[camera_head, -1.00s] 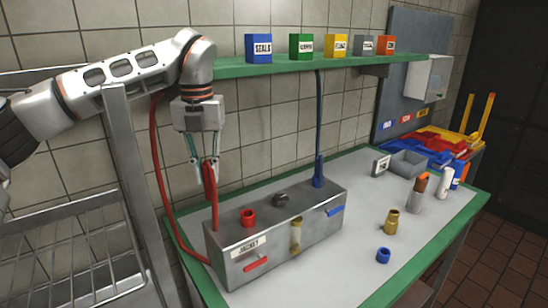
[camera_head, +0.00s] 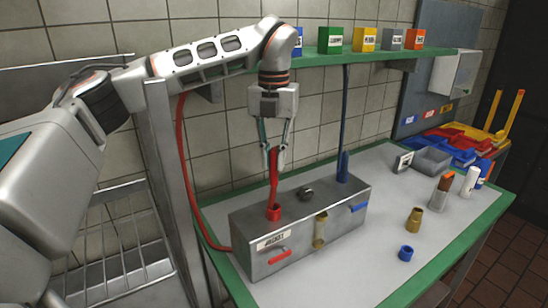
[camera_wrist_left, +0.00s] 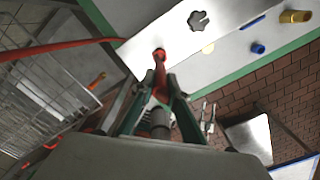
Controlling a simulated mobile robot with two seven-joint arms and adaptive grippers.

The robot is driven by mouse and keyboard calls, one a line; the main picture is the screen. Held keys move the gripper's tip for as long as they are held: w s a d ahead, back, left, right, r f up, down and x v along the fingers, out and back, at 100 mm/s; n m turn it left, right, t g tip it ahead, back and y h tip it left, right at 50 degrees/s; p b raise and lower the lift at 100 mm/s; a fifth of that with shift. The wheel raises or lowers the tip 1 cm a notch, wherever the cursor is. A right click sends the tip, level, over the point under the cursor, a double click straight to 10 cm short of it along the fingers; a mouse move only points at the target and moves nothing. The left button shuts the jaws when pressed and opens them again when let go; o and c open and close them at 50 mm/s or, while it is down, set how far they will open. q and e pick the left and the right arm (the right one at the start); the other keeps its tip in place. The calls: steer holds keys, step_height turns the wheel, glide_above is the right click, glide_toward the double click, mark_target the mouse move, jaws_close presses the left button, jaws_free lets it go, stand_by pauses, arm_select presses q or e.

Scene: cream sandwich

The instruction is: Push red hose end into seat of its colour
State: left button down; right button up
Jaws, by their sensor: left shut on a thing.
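My left gripper (camera_head: 274,150) hangs over the left part of the metal box and is shut on the red hose end (camera_head: 273,180). The hose end hangs nearly upright below the fingers. Its lower tip meets the red ring-shaped seat (camera_head: 273,212) on top of the box. How deep it sits inside the ring is hidden. The left wrist view also shows the red hose end (camera_wrist_left: 159,75) between the fingers, running to the red seat (camera_wrist_left: 158,53).
The metal box (camera_head: 340,225) has a dark knob (camera_head: 305,193) on top, and a blue hose (camera_head: 344,120) ends at its right. A brass fitting (camera_head: 414,221) and a blue ring (camera_head: 406,253) lie on the table. A green shelf (camera_head: 380,57) runs behind my arm.

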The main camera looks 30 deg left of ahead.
mark_target(274, 185)
arm_select(q)
steer(key=shift+f+b, duration=0.5)
steer(key=shift+f, duration=0.8)
steer(key=shift+f+b, duration=0.55)
steer(key=shift+f, duration=0.2)
steer(key=shift+f+b, duration=0.35)
steer(key=shift+f, duration=0.5)
arm_select(e)
steer(key=a, duration=0.1)
steer(key=w+a, duration=0.1)
steer(key=shift+w+a+r+t+y, duration=0.2)
steer(key=shift+a+t+y, duration=0.1)
steer(key=shift+a+y, duration=0.1)
steer(key=shift+s+d+f, duration=0.1)
steer(key=shift+s+d, duration=0.05)
steer(key=shift+d, duration=0.05)
arm_select(q)
steer(key=shift+p, duration=1)
arm_select(e)
steer(key=shift+r, duration=1)
